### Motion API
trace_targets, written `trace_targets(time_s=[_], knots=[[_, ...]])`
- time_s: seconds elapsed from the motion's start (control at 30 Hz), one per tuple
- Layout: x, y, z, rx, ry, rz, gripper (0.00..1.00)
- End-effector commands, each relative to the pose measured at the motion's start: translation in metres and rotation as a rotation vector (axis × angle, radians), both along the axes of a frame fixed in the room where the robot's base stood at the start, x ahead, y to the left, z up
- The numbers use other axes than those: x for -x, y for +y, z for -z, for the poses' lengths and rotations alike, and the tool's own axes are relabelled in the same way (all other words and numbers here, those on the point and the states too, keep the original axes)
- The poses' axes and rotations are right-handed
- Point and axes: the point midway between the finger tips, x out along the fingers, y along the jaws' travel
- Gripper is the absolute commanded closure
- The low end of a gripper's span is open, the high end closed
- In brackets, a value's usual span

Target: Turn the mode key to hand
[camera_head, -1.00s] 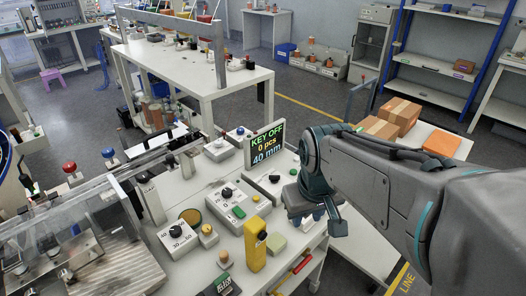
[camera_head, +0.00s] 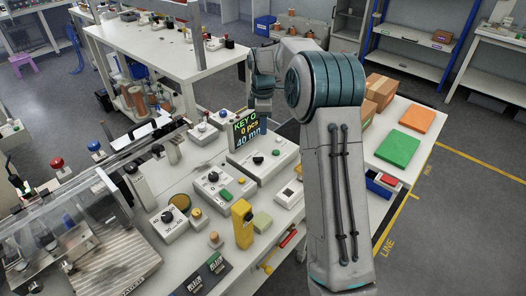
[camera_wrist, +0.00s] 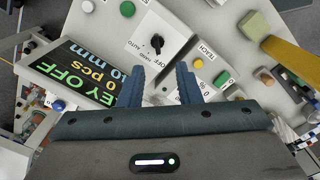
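The same knob (camera_head: 258,158) shows in the head view, on the box in front of the display. The display (camera_wrist: 85,72) reads KEY OFF, 0 pcs, 40 mm; in the head view (camera_head: 246,134) its upper right is partly covered. My gripper (camera_wrist: 162,82) is open and empty, its two fingers pointing toward the knob and apart from it. In the head view its fingertips are hard to make out near the display.
A green button (camera_wrist: 127,8) and a yellow button (camera_wrist: 198,63) are near the knob. A second box with a knob (camera_head: 213,177) and a yellow post (camera_head: 242,223) stand nearby. Orange and green pads (camera_head: 398,150) lie at right, with cardboard boxes behind.

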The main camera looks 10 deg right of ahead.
Motion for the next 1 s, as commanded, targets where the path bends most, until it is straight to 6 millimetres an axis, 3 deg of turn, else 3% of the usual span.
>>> trace_targets(time_s=[0.27,0.7,1.0], knots=[[-0.010,-0.002,0.021,-0.005,0.010,-0.049,0.69],[-0.009,-0.002,0.108,-0.004,0.012,-0.047,0.69],[-0.009,-0.002,0.142,-0.005,0.009,-0.046,0.69]])
